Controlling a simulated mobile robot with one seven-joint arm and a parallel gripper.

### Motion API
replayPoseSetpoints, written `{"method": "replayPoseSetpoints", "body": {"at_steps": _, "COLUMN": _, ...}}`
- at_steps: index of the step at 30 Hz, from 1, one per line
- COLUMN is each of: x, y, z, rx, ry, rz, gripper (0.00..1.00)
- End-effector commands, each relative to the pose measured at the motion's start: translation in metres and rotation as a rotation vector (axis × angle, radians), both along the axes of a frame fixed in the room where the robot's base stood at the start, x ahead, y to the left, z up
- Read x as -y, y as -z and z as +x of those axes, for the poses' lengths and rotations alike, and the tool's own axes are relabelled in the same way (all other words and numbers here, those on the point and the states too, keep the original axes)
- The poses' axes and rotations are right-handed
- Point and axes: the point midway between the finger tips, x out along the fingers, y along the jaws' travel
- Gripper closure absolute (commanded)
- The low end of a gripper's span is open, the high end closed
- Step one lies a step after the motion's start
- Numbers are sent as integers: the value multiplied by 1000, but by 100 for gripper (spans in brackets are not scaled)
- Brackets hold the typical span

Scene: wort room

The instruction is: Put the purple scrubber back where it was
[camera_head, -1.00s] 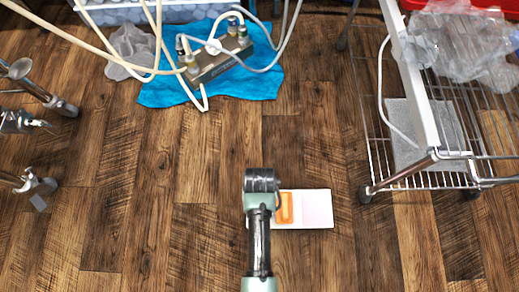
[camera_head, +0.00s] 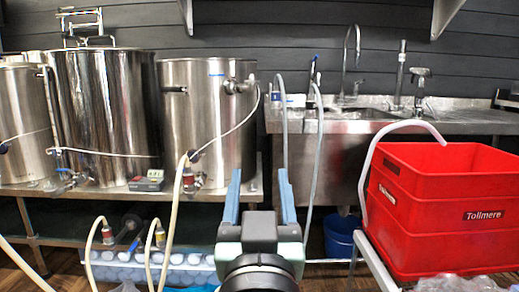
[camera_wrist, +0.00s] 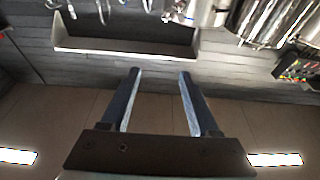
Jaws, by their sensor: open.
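No purple scrubber can be made out in the current views. My gripper (camera_head: 259,182) is open and empty, with its two blue-grey fingers pointing up in front of the bench in the head view. In the wrist view its fingers (camera_wrist: 159,78) stand apart with only the dark wall and ceiling behind them. The floor with the white board seen earlier is out of view now.
Steel kettles (camera_head: 207,117) stand on a metal bench at left. A steel sink counter (camera_head: 445,119) is at the back right. A red crate (camera_head: 432,231) stands at right, with pale hoses (camera_head: 173,220) at lower left. A blue bucket (camera_head: 341,236) sits under the sink.

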Motion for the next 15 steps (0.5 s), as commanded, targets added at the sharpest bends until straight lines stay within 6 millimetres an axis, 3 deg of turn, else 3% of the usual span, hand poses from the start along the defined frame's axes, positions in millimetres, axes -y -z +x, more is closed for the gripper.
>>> {"method": "replayPoseSetpoints", "body": {"at_steps": 1, "x": 0, "y": -44, "z": -24, "rx": 124, "ry": -1, "rz": 1, "gripper": 38}}
{"method": "replayPoseSetpoints", "body": {"at_steps": 3, "x": 0, "y": -88, "z": -55, "rx": 263, "ry": -1, "rz": 0, "gripper": 38}}
{"method": "replayPoseSetpoints", "body": {"at_steps": 6, "x": 0, "y": -130, "z": -93, "rx": 410, "ry": -1, "rz": 0, "gripper": 38}}
{"method": "replayPoseSetpoints", "body": {"at_steps": 10, "x": 0, "y": -155, "z": -121, "rx": 509, "ry": -2, "rz": 1, "gripper": 38}}
{"method": "replayPoseSetpoints", "body": {"at_steps": 15, "x": 0, "y": -160, "z": -127, "rx": 528, "ry": -1, "rz": 1, "gripper": 38}}
